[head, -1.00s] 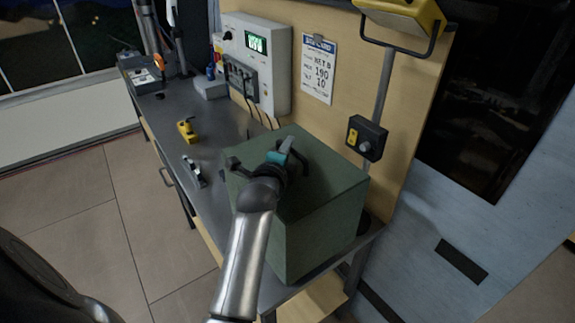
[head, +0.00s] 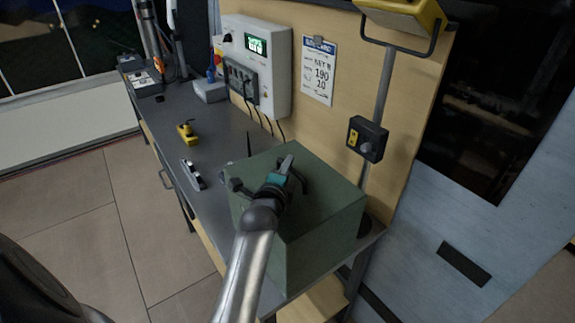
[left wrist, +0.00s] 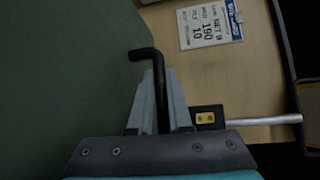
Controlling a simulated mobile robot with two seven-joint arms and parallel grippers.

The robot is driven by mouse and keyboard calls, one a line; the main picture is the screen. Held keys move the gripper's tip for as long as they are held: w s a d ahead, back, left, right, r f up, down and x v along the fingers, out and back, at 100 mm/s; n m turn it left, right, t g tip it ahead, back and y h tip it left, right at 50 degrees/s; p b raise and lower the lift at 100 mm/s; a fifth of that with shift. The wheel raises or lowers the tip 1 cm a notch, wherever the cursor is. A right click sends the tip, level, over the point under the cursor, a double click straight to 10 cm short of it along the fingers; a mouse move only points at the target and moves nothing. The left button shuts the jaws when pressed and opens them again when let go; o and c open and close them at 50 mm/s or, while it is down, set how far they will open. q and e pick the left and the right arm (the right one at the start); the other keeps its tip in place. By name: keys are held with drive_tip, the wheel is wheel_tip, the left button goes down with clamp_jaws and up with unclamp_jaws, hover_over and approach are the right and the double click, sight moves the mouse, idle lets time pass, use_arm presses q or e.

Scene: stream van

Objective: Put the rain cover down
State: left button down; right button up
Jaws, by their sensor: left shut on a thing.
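The rain cover is a dark green box-shaped hood (head: 330,222) at the near right end of the workbench (head: 222,150). It looks upright and hides whatever is under it. From here I cannot tell whether its lower edge touches the bench top. My left gripper (head: 285,168) is at the top of the cover, shut on its black handle (head: 236,186). In the left wrist view the bent black handle bar (left wrist: 160,75) lies between the fingers (left wrist: 158,95), with the green cover (left wrist: 60,70) filling the left side. My right gripper is not in view.
A yellow tool (head: 187,132) and a small silver-black item (head: 192,174) lie on the bench left of the cover. A grey electrical box (head: 268,50) and a switch box (head: 367,139) on a lamp pole stand behind.

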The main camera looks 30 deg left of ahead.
use_arm(q)
drive_tip(key=c, duration=0.8)
unclamp_jaws()
drive_tip(key=shift+f, duration=0.1)
drive_tip(key=shift+c, duration=0.2)
drive_tip(key=shift+r, duration=0.2)
wheel_tip(320, 180, up, 2)
drive_tip(key=p, duration=0.1)
hover_over(291, 208)
drive_tip(key=s+a, duration=0.3)
drive_tip(key=shift+d+r, duration=0.2)
